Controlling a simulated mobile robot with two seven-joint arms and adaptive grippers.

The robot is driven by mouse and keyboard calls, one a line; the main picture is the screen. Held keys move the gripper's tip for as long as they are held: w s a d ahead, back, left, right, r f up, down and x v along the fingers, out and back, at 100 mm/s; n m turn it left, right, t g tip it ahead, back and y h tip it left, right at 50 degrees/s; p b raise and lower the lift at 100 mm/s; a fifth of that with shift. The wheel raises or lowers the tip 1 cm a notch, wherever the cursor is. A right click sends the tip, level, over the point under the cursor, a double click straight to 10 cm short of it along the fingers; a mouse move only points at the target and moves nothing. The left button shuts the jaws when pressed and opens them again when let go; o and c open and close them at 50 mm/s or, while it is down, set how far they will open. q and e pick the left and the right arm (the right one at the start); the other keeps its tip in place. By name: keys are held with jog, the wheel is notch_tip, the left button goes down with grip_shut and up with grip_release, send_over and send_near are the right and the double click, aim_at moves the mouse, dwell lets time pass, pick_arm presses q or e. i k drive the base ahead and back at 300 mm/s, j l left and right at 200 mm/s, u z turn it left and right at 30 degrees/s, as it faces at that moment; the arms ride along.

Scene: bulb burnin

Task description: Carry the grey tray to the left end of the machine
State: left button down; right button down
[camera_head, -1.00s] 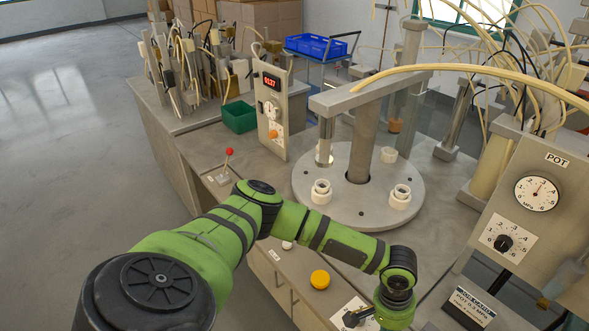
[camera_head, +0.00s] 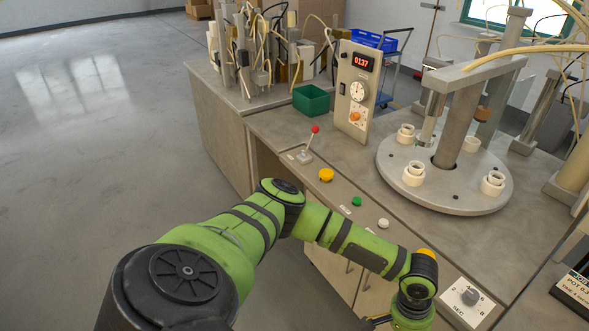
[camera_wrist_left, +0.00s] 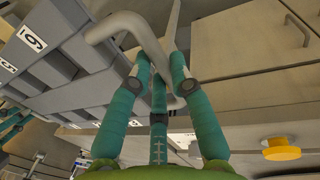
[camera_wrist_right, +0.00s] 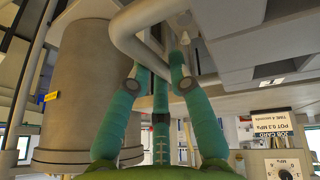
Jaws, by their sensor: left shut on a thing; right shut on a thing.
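The grey tray (camera_wrist_left: 62,75) shows upside down in the left wrist view, with stepped compartments and number labels. My left gripper (camera_wrist_left: 163,78) is shut on its bent tube handle (camera_wrist_left: 125,24). In the right wrist view my right gripper (camera_wrist_right: 160,78) is shut on another grey tube handle (camera_wrist_right: 122,35), with a grey tray part (camera_wrist_right: 237,50) beside it. The tray and both grippers are out of the head view. The machine's bench (camera_head: 300,117) shows there with a round turntable (camera_head: 440,195) and a timer panel (camera_head: 357,90).
A red-knobbed lever (camera_head: 313,131) and a yellow button (camera_head: 326,175) sit on the bench's front ledge. A green bin (camera_head: 311,99) and a rack of tubes (camera_head: 265,50) stand at its far left. Open floor (camera_head: 100,130) lies to the left.

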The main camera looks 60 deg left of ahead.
aim_at(285, 127)
jog(key=u, duration=0.75)
jog(key=j+u, duration=0.2)
jog(key=u, duration=0.15)
jog(key=i+j+u, duration=0.15)
jog(key=u, duration=0.25)
jog(key=i+j, duration=0.25)
jog(key=j, duration=0.15)
jog(key=i+j, duration=0.25)
jog(key=j, duration=0.15)
jog(key=i+j, duration=0.25)
jog(key=j, duration=0.15)
jog(key=i+j, duration=0.2)
jog(key=j, duration=0.2)
jog(key=i+j, duration=0.25)
jog(key=j, duration=0.2)
jog(key=i+l, duration=0.1)
jog(key=i, duration=0.25)
jog(key=i+l, duration=0.15)
jog(key=i, duration=0.15)
jog(key=i+l, duration=0.6)
jog(key=i, duration=0.2)
